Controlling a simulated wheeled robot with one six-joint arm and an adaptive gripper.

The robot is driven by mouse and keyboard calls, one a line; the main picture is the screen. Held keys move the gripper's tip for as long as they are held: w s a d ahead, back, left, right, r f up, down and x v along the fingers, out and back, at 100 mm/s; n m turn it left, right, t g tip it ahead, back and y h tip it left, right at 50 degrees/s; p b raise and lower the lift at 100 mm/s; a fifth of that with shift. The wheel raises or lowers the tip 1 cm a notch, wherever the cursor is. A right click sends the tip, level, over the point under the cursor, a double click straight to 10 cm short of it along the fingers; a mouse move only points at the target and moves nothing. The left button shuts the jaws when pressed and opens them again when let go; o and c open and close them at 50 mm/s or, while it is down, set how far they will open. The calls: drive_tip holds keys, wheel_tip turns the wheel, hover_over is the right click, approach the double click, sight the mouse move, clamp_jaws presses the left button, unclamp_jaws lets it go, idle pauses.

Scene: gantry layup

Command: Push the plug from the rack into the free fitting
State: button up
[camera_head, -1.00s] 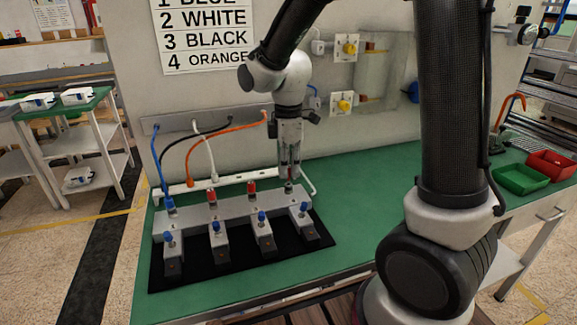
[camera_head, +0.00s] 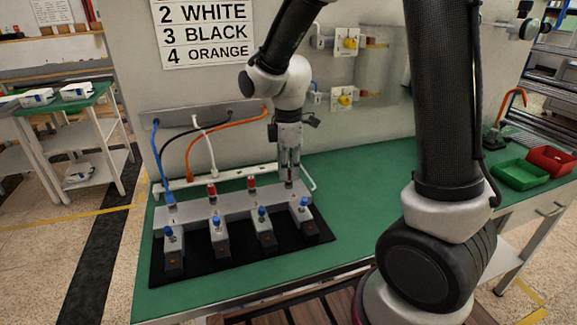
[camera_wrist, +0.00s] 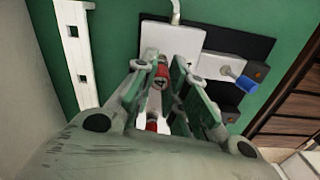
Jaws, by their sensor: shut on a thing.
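A grey block (camera_head: 232,205) with a row of fittings stands on a black mat. A blue hose (camera_head: 163,172) ends in its leftmost fitting. Red plugs stand in the two middle fittings, one at the left (camera_head: 212,189) and one at the right (camera_head: 252,183). My gripper (camera_head: 290,178) points straight down over the rightmost fitting, shut on a red plug (camera_wrist: 161,76) that shows between the fingers in the wrist view. The plug's lower end is at the fitting; I cannot tell how deep it sits. The white rack (camera_head: 235,178) runs behind the block.
Blue-handled valves (camera_head: 262,213) stand along the block's front. White, black and orange hoses hang from a wall panel (camera_head: 200,116) behind. Green (camera_head: 520,174) and red bins (camera_head: 552,160) stand far right. The green bench (camera_head: 345,215) is clear right of the mat.

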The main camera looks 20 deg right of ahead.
sight(289, 168)
drive_tip(key=shift+f, duration=0.25)
drive_tip(key=o, duration=0.8)
drive_tip(key=shift+c, duration=0.2)
drive_tip(key=shift+r, duration=0.15)
wheel_tip(289, 168, up, 12)
